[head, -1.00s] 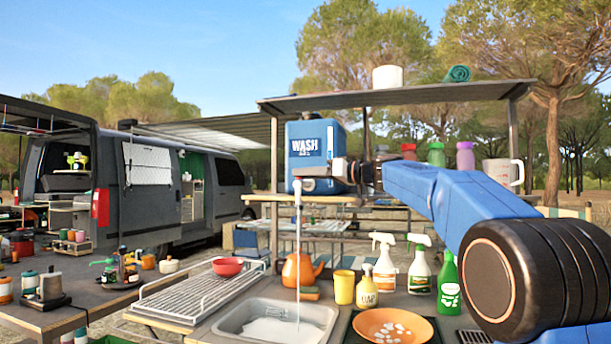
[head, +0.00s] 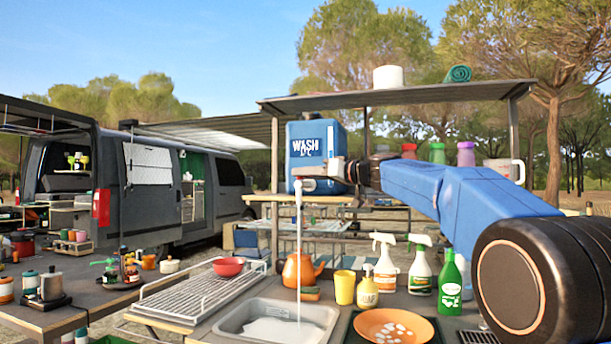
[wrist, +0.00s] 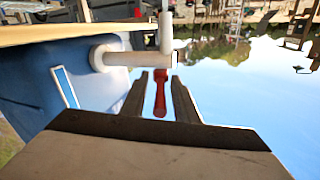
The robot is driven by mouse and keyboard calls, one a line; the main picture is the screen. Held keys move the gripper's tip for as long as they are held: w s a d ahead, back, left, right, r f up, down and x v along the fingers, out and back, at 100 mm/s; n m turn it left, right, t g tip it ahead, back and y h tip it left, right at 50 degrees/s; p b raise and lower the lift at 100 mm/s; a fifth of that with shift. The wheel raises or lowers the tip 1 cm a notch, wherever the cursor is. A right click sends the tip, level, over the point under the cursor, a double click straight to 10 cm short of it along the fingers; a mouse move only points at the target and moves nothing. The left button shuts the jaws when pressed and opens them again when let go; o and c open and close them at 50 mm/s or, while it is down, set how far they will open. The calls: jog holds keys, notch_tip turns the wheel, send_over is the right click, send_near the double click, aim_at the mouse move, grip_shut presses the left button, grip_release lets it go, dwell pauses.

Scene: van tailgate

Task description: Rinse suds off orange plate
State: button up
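The orange plate (head: 369,333) lies face up on a dark mat at the right of the sink, with white suds spots on it. A white stream (head: 299,255) falls from the tap (head: 298,186) of the blue wash jug (head: 310,138) into the sink (head: 233,319). In the wrist view, which looks upside down, the white tap (wrist: 125,59) has a red lever (wrist: 160,95). My gripper (wrist: 158,80) is at the tap, fingers apart, one on each side of the lever, with gaps showing. In the head view my gripper (head: 345,171) is in front of the jug.
A yellow cup (head: 345,288), a soap bottle (head: 367,287) and spray bottles (head: 385,262) stand behind the plate. A green bottle (head: 449,285) stands right of it. A wire drying rack (head: 190,293) is left of the sink. A shelf (head: 400,96) spans above my arm.

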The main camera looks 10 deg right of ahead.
jog(key=v, duration=1.7)
jog(key=shift+s, duration=0.15)
jog(key=shift+d, duration=0.1)
